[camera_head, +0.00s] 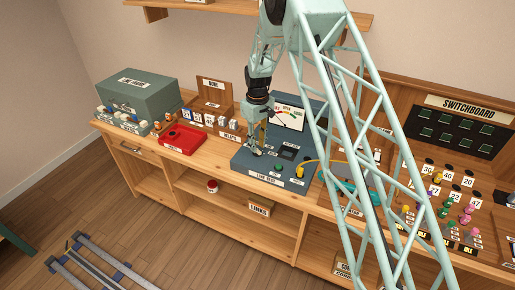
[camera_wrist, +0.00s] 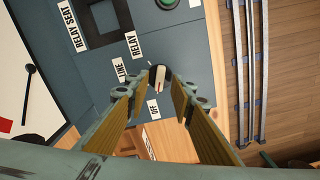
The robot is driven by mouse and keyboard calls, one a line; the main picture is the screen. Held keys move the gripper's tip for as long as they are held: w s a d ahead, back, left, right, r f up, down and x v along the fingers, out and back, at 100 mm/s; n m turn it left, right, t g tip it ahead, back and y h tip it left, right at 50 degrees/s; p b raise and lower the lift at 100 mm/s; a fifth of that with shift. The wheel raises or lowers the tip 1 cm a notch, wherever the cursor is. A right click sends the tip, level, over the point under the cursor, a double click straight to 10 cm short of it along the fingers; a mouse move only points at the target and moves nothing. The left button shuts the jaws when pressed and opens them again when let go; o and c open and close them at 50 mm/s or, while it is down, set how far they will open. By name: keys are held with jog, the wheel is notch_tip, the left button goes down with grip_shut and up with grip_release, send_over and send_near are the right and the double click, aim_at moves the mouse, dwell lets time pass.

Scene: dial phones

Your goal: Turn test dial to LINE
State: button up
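The test dial (camera_wrist: 157,77) is a small dark knob with a pale, red-marked pointer in the wrist view. The pointer faces the OFF label (camera_wrist: 153,109). The LINE label (camera_wrist: 121,70) and the RELAY label (camera_wrist: 131,44) stand left and upper left of it. My gripper (camera_wrist: 158,88) is open, one finger on each side of the dial in the picture; I cannot tell whether either touches it. In the head view my gripper (camera_head: 256,151) is low over the left part of the blue-grey LINE TEST unit (camera_head: 243,164) and hides the dial.
A green button (camera_wrist: 167,3) and the relay seat (camera_wrist: 101,21) are on the same panel. A meter (camera_head: 289,117) stands at the unit's back.

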aim_at(258, 151)
jog(key=shift+f, duration=1.05)
grip_shut()
